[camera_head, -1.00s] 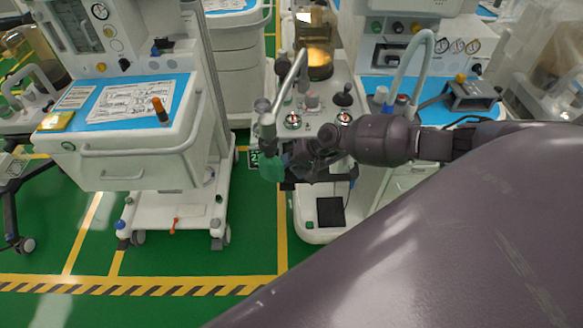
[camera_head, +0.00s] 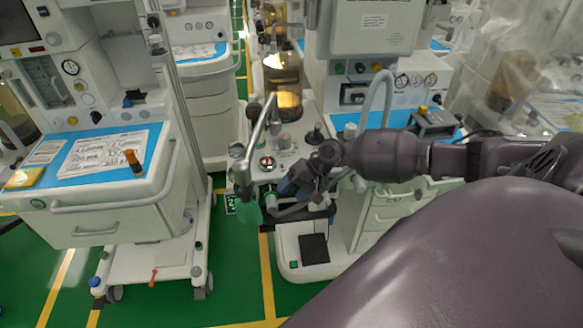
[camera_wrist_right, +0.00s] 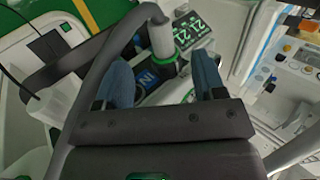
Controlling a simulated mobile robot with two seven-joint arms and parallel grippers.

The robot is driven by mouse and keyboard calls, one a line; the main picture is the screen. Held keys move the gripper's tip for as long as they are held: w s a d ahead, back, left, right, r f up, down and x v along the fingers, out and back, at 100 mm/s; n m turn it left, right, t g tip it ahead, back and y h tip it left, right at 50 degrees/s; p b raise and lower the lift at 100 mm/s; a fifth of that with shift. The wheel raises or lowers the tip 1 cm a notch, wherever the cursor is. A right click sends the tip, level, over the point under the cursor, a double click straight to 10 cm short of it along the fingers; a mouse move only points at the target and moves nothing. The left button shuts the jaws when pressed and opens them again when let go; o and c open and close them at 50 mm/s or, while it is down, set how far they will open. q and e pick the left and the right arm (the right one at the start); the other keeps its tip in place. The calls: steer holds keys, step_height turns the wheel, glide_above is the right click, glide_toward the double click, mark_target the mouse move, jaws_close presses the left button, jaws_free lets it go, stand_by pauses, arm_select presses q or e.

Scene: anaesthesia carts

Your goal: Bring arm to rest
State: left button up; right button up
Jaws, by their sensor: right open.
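My right arm (camera_head: 385,155) comes in from the right and reaches across the front of the middle anaesthesia cart (camera_head: 290,245). My right gripper (camera_head: 287,190) is small and partly hidden by the wrist there, close to the cart's tubes. In the right wrist view, the two blue fingers of the gripper (camera_wrist_right: 162,78) stand apart. A grey cylinder with a green ring (camera_wrist_right: 160,50) shows between and beyond them. I cannot tell whether the fingers touch it. My left gripper is not in view.
A cart with a blue top and a drawer (camera_head: 110,205) stands at the left, with an orange-capped item (camera_head: 133,160) on it. A curved grey hose (camera_head: 378,95) rises behind my arm. Green floor (camera_head: 235,285) is clear between the carts.

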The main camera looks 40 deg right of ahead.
stand_by(0.3)
steer(key=s+a+f+n+t+h, duration=0.1)
steer(key=s+a+f+n+t, duration=0.15)
steer(key=s+a+f, duration=0.35)
steer(key=s+a+f+n+t, duration=0.1)
steer(key=s+a+f+n, duration=0.2)
steer(key=a, duration=0.4)
steer(key=s+d+r+n+t+h, duration=0.1)
steer(key=s+r+t+h, duration=0.1)
steer(key=s, duration=0.3)
steer(key=s+r+n+t+h, duration=0.1)
steer(key=s+h, duration=0.3)
steer(key=s, duration=0.1)
steer(key=shift+d+r+t, duration=0.35)
steer(key=shift+r, duration=0.05)
